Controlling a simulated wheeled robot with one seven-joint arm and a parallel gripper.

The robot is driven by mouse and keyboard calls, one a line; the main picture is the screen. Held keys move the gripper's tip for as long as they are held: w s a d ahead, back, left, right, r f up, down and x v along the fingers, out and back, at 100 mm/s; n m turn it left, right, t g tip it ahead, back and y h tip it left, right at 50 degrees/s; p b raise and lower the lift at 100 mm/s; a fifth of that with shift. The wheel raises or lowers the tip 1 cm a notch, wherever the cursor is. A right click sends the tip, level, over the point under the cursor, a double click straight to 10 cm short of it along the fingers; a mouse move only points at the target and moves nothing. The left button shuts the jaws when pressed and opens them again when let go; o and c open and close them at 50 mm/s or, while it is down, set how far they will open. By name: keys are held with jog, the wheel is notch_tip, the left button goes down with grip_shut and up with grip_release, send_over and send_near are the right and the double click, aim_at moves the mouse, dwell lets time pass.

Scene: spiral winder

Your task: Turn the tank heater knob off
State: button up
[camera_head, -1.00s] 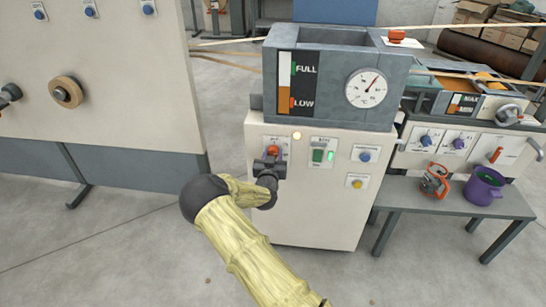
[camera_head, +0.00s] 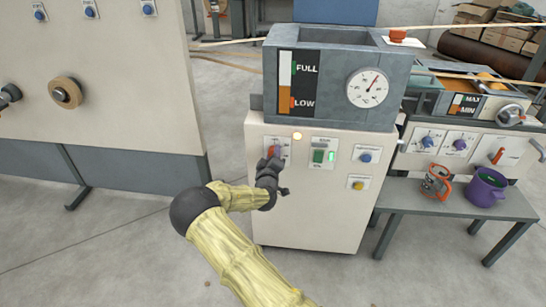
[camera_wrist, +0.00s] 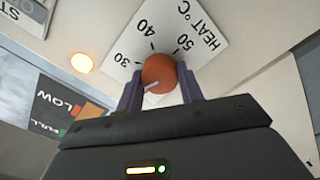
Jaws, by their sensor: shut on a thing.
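The tank heater knob (camera_wrist: 159,73) is orange-red with a pale pointer line. It sits on a white dial plate (camera_wrist: 196,22) marked HEAT °C with 30, 40 and 50. In the wrist view my gripper (camera_wrist: 158,90) has one finger on each side of the knob and is shut on it. In the head view the knob (camera_head: 275,151) shows just above my gripper (camera_head: 272,163), on the cream cabinet under the tank. The pointer's exact setting is hard to read. An amber lamp (camera_head: 297,136) beside the dial is lit.
The grey tank (camera_head: 330,60) with its level window and round gauge stands above. To the knob's right are a green switch (camera_head: 318,156), a blue knob (camera_head: 365,157) and a yellow button (camera_head: 358,185).

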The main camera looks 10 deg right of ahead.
jog(key=shift+a+f+n, duration=0.1)
jog(key=shift+n, duration=1.8)
jog(key=o, duration=1)
jog(key=shift+s, duration=0.1)
jog(key=p+v, duration=0.1)
jog(key=v, duration=1.6)
jog(key=shift+p, duration=0.3)
jog(key=shift+s, duration=0.1)
